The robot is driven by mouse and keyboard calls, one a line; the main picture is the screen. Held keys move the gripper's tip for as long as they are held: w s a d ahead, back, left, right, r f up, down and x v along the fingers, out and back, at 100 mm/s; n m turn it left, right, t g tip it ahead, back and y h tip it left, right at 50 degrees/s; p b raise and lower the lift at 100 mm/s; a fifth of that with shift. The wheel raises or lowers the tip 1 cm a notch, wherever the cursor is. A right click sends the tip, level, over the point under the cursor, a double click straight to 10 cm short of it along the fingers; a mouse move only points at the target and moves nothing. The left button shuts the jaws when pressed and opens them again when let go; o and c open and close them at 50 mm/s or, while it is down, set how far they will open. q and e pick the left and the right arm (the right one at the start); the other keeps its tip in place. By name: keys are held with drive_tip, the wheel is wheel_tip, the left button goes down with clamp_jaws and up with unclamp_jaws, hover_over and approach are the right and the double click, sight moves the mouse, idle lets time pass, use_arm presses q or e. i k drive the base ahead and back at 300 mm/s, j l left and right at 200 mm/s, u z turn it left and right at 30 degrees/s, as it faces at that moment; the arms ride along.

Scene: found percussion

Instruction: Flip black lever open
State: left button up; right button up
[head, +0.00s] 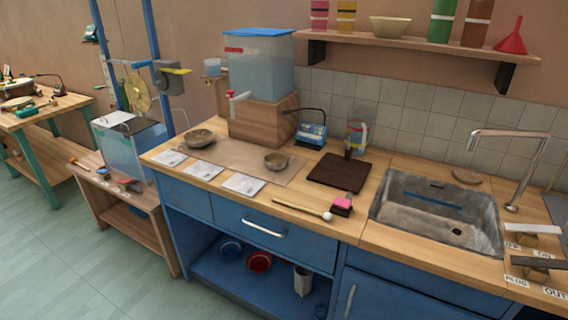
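A black lever (540,263) lies roughly flat on a wooden block at the right edge of the counter (400,240), right of the sink. Small white labels lie around it; one seems to read "PLUG" and another "OUT". A second, grey-brown lever (540,229) on a wooden block (527,239) sits just behind it, with its own labels. The right ends of both are close to the picture edge. Neither of my grippers is in view.
A metal sink (437,212) with a tall tap (520,160) stands left of the levers. A dark board (338,172), a white-tipped mallet (303,209), bowls (277,160) and a water tank (262,65) occupy the counter farther left. A shelf (420,43) hangs above.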

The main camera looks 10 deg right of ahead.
sight(542, 263)
drive_tip(key=z, duration=2)
